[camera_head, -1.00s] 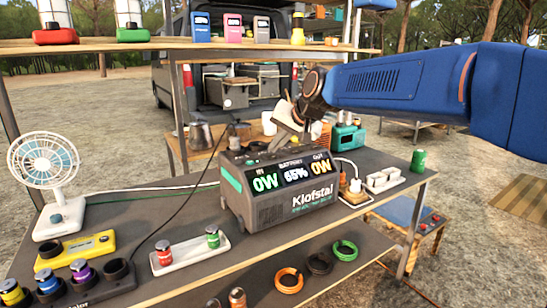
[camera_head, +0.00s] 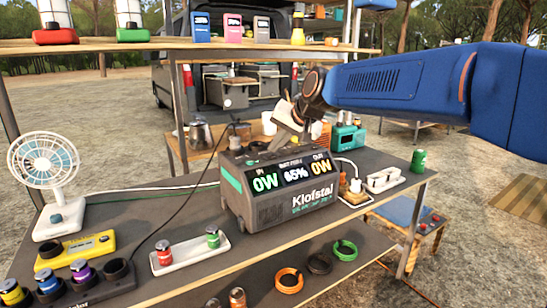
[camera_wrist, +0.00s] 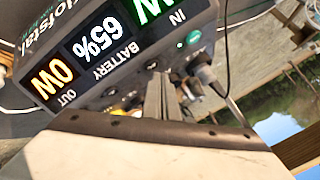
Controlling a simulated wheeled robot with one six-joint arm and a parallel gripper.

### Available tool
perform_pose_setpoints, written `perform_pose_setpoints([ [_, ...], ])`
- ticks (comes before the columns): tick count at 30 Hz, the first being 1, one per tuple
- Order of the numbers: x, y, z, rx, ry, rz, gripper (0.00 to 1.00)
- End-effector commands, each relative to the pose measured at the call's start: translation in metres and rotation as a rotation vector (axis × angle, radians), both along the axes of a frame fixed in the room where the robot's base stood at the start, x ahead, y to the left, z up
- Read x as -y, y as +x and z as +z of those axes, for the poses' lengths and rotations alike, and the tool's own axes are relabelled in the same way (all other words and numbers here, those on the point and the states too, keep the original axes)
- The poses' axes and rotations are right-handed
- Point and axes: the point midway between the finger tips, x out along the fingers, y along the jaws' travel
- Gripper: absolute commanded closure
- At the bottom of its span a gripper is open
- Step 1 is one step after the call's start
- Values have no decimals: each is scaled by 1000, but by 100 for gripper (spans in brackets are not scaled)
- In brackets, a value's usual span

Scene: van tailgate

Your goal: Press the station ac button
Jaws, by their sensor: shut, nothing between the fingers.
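The power station (camera_head: 275,190), a dark grey box marked Klofstal, stands on the grey table. Its screen reads IN 0W, battery 65%, OUT 0W. In the wrist view the station (camera_wrist: 105,60) shows a row of small buttons along its top edge: a green-lit one (camera_wrist: 194,38) by IN, a dark one (camera_wrist: 152,64) by BATTERY, another dark one (camera_wrist: 110,91) by OUT. Their own labels are too small to read. My gripper (camera_wrist: 160,80) is shut and empty, its tips close to the middle button; I cannot tell whether they touch. In the head view its fingers are largely hidden behind the station.
A black cable plug (camera_wrist: 205,78) sits on the station's top beside my fingers. A white fan (camera_head: 48,170) stands at left, a green can (camera_head: 418,160) at right. A shelf (camera_head: 180,44) runs above. A power strip (camera_head: 355,192) lies right of the station.

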Motion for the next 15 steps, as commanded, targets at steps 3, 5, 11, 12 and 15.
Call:
perform_pose_setpoints([
  [3,0,0,0,0,0,0,100],
  [5,0,0,0,0,0,0,100],
  [11,0,0,-3,0,0,0,100],
  [12,0,0,-4,-1,0,1,100],
  [15,0,0,-7,-1,0,0,100],
])
